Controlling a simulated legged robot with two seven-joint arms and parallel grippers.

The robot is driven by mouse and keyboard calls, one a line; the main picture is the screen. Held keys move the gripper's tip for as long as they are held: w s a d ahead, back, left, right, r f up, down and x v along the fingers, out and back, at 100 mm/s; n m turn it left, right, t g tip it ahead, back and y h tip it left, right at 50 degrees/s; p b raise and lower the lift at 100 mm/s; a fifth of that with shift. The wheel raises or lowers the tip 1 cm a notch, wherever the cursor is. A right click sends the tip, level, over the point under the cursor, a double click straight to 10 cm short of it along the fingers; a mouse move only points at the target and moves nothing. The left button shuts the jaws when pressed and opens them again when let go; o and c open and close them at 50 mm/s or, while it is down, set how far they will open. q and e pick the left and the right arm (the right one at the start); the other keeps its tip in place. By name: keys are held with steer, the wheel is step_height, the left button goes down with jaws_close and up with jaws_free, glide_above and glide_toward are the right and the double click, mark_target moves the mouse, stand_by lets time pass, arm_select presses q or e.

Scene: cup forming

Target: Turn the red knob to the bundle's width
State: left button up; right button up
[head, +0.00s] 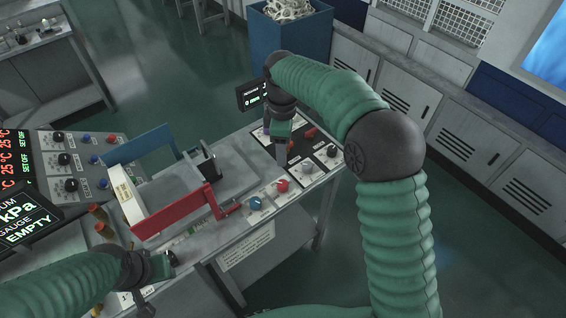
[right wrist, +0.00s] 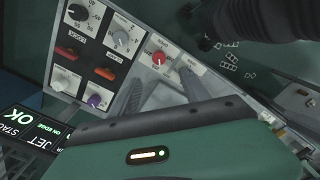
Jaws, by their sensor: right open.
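The red knob (head: 282,186) sits on the light control strip at the bench's front right, beside a blue knob (head: 255,203). In the right wrist view the red knob (right wrist: 158,58) is just beyond my right gripper (right wrist: 160,80), whose two fingers are spread apart and empty. In the head view my right gripper (head: 281,152) points down above the panel, behind the red knob and apart from it. My left gripper (head: 148,296) is low at the left by the bench's front edge; its jaws are unclear. I cannot make out a bundle for certain.
A fixture with a red bar (head: 180,212) and a blue bar (head: 137,145) stands left of the knobs. A black panel (right wrist: 110,50) with several knobs and red switches lies beside the red knob. A blue bin (head: 290,40) stands behind. The floor right of the bench is clear.

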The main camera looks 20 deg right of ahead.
mark_target(283, 183)
step_height(283, 183, down, 16)
steer(key=m+p, duration=0.2)
steer(key=m, duration=0.3)
jaws_close()
stand_by(0.3)
